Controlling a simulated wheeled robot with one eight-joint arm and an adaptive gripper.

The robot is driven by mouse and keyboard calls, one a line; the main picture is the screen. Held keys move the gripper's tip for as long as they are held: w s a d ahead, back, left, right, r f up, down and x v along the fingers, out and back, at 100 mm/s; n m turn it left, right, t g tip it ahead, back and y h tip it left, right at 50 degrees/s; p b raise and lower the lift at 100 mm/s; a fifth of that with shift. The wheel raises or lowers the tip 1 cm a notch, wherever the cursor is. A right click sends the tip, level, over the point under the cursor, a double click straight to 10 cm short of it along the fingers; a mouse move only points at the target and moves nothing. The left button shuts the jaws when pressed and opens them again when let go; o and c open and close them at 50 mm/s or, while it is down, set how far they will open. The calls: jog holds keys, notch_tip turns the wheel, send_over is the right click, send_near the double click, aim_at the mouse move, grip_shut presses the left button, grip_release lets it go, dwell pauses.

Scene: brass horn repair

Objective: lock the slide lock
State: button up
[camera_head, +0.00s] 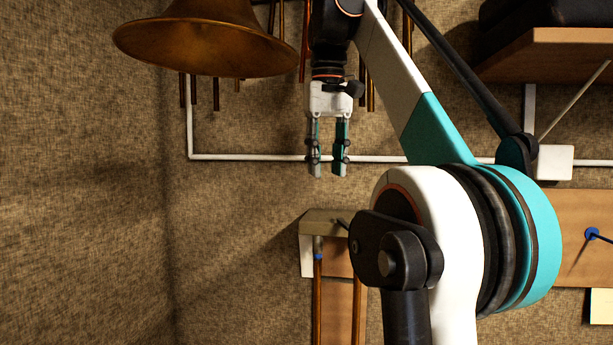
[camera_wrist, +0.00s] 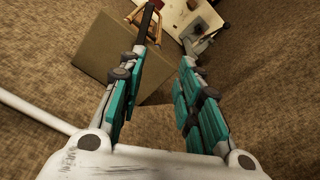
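My gripper (camera_head: 328,170) hangs in the upper middle of the head view, its two teal-and-grey fingers pointing down with an empty gap between them. In the wrist view my gripper (camera_wrist: 167,50) also shows spread fingers with nothing between them. Below it in the head view is a block-topped stand (camera_head: 325,216) with brass-coloured tubes (camera_head: 318,290) running down from it. The gripper is apart from this stand. The block (camera_wrist: 115,50) also seems to show in the wrist view, behind the left finger. I cannot make out the slide lock clearly; my arm covers part of the stand.
A brass bell (camera_head: 205,40) hangs at upper left, with thin tubes behind it. A white rail (camera_head: 240,157) runs behind the gripper. A wooden shelf (camera_head: 550,55) is at upper right. A wooden board (camera_head: 585,210) with a blue-headed item is at right. The left floor is clear.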

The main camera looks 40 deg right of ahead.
aim_at(345, 223)
notch_tip(345, 223, up, 4)
jog(key=s+d+m+p, duration=0.1)
jog(key=s+d+p, duration=0.1)
jog(key=s, duration=0.1)
jog(key=shift+g, duration=0.3)
notch_tip(345, 223, down, 14)
jog(key=shift+d+f+b, duration=0.1)
jog(key=shift+b, duration=0.45)
jog(key=shift+c, duration=0.6)
grip_shut()
